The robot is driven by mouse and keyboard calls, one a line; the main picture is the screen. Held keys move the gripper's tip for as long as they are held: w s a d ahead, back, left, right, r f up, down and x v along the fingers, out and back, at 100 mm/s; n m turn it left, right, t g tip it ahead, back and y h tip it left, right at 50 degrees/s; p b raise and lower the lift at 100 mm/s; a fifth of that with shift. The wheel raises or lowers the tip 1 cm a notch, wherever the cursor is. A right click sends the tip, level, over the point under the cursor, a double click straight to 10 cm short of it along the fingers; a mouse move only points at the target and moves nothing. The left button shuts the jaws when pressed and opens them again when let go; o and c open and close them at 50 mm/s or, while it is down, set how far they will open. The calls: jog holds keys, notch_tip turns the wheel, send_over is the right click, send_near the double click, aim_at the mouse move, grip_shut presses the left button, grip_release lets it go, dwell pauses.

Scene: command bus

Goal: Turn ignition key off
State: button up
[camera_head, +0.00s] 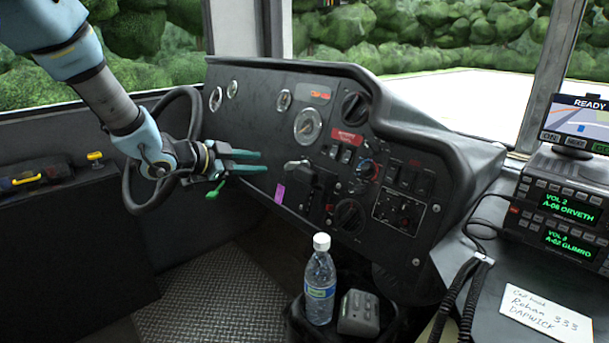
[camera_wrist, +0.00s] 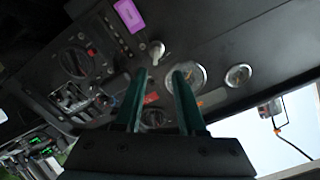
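The dashboard (camera_head: 265,130) carries gauges, knobs and switches. A small silver key-like piece (camera_head: 297,165) sticks out of its lower middle; it also shows in the wrist view (camera_wrist: 157,50), just beyond the fingertips. A purple tag (camera_head: 279,193) is below it, and shows at the top of the wrist view (camera_wrist: 130,15). I cannot tell whether tag and silver piece are joined. My gripper (camera_head: 262,161) has teal fingers pointing at the dashboard, left of the silver piece. In the wrist view the fingers (camera_wrist: 163,75) are apart with nothing between them.
The steering wheel (camera_head: 133,190) is beside and behind my wrist. A water bottle (camera_head: 320,285) and a grey box (camera_head: 358,313) stand low in front of the dashboard. A radio unit (camera_head: 560,210), a screen (camera_head: 580,128) and a written card (camera_head: 546,312) are at right.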

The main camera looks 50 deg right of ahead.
aim_at(287, 164)
jog(key=shift+g, duration=0.3)
jog(key=x, duration=0.8)
jog(key=s+x, duration=0.1)
jog(key=x, duration=0.2)
jog(key=shift+d+r, duration=0.1)
jog(key=shift+d, duration=0.35)
grip_shut()
dwell(0.6)
